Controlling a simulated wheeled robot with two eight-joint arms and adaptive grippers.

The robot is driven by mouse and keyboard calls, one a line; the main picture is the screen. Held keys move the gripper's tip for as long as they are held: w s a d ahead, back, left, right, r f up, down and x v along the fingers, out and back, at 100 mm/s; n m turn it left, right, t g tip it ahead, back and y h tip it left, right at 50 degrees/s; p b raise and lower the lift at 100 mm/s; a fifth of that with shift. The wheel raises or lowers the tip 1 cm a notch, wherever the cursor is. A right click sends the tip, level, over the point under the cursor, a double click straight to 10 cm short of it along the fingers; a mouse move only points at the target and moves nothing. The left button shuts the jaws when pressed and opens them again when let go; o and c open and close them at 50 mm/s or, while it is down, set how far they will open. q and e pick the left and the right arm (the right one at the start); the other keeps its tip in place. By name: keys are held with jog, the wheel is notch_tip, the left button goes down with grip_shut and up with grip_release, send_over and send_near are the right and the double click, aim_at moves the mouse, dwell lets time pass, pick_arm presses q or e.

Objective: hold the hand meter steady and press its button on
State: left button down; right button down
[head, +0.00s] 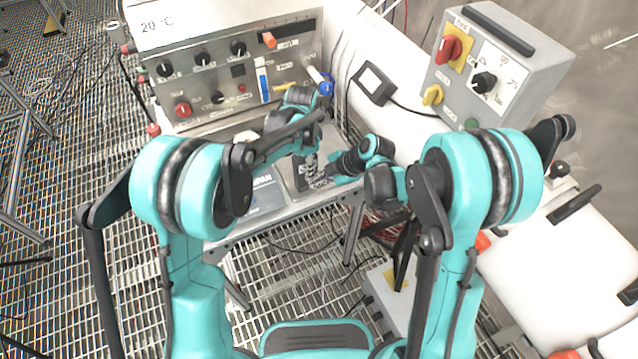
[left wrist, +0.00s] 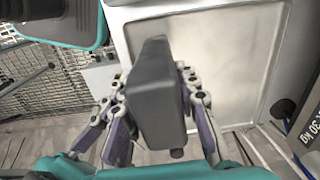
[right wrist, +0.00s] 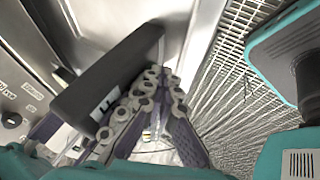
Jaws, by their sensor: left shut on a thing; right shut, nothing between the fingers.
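The hand meter (head: 308,174) is a dark, box-shaped device, held roughly upright over a metal tray on the bench. In the left wrist view its plain dark back (left wrist: 158,100) sits between the fingers of my left gripper (left wrist: 152,78), which is shut on it. My right gripper (head: 338,170) is shut and empty, close to the right side of the meter. In the right wrist view, the meter's dark body (right wrist: 112,75) with a pale label is just left of the closed fingertips (right wrist: 160,76). I cannot tell whether they touch it. The button is not distinguishable.
A metal control panel (head: 215,58) with knobs stands behind the bench. A grey switch box (head: 505,65) with red and yellow switches stands at the right. The bench's metal tray (left wrist: 235,60) lies under the meter. Grating floor (head: 85,215) and cables surround the bench.

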pick_arm(q)
jog(key=shift+s+d, duration=0.4)
jog(key=shift+s, duration=0.05)
pick_arm(e)
jog(key=shift+w+a+r, duration=0.1)
jog(key=shift+w, duration=0.3)
jog(key=shift+d+r, duration=0.3)
jog(key=shift+r, duration=0.15)
pick_arm(q)
jog(key=shift+w+a, duration=0.15)
jog(key=shift+a, duration=0.05)
pick_arm(e)
jog(key=s+v, duration=0.1)
jog(key=v, duration=0.6)
jog(key=shift+f, duration=0.2)
pick_arm(q)
jog(key=c, duration=1)
grip_release()
jog(key=shift+c, duration=0.2)
